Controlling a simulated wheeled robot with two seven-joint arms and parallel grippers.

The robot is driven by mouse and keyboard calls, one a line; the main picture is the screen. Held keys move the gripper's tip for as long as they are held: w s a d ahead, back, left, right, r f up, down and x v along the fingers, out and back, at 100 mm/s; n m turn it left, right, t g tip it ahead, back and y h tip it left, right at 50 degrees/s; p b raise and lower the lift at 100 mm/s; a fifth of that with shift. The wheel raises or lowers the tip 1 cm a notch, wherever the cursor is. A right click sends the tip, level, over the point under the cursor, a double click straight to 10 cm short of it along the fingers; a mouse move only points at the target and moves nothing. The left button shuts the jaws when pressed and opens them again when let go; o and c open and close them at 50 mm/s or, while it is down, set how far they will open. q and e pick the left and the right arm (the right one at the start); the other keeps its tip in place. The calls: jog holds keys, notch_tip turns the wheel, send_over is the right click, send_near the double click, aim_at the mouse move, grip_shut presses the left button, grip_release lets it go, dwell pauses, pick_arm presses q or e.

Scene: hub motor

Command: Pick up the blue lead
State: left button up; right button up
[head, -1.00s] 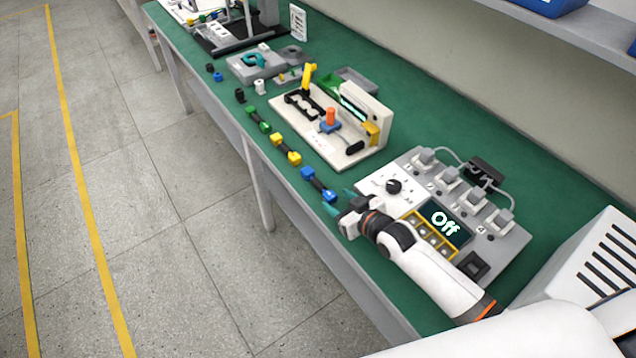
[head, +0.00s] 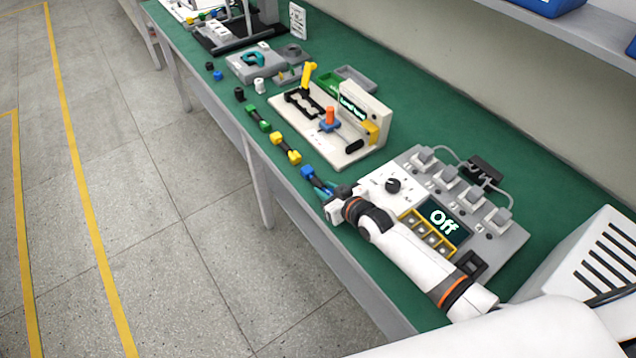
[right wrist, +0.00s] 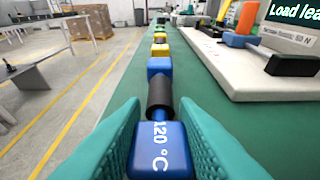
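The blue lead has a blue block at each end and a dark middle. It lies along the front edge of the green bench, and its far block (head: 308,172) shows in the head view. In the right wrist view its near block (right wrist: 162,150), marked 120 °C, sits between the teal fingers of my right gripper (right wrist: 160,112), with its sides against them. The right gripper (head: 328,190) is at the near end of the lead in the head view and hides most of that block. My left gripper is not in view.
A yellow lead (head: 286,149) and a green lead (head: 258,117) lie farther along the bench edge. A white fixture (head: 340,150) with an orange knob stands behind them. A grey panel (head: 490,250) reading Off lies to the right, close to my right arm.

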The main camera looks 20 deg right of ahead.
jog(key=shift+c, duration=0.9)
notch_tip(320, 180, up, 10)
jog(key=shift+r, duration=0.1)
